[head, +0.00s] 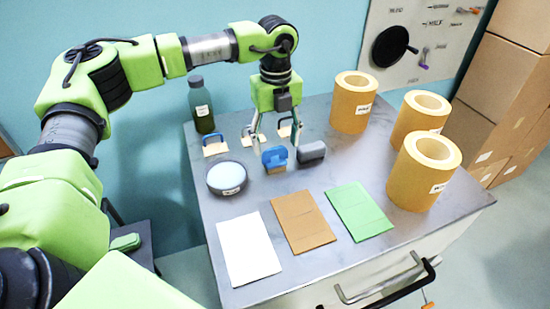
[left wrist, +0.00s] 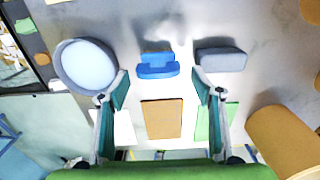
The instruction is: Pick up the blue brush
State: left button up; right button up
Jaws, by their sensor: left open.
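A small bright blue thing with a tan lower part, which looks like the blue brush (head: 274,155), stands on the grey table. In the left wrist view the blue brush (left wrist: 157,68) shows ahead, between the two fingers in the picture. My left gripper (head: 277,148) points down over it with fingers spread, one to each side in the head view. The gripper (left wrist: 160,84) is open and empty. The exact gap in height to the brush is hard to tell. My right gripper is not in view.
A grey block (head: 311,151) stands close to the right of the brush, a round dish (head: 227,178) to its left. White (head: 247,249), brown (head: 303,221) and green (head: 358,211) sheets lie in front. Several kraft rolls (head: 424,170) stand right. A bottle (head: 202,106) and small handled items (head: 215,149) are behind.

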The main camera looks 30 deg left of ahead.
aim_at(274, 150)
pick_arm(q)
jog(key=f+p, duration=0.1)
jog(key=f, duration=0.1)
jog(key=f+p, duration=0.1)
jog(key=f, duration=0.1)
jog(key=shift+s+a+p, duration=0.15)
jog(key=shift+s+p, duration=0.05)
jog(key=shift+p, duration=0.1)
jog(key=shift+f, duration=0.5)
jog(key=c, duration=1.2)
jog(key=shift+w, duration=0.1)
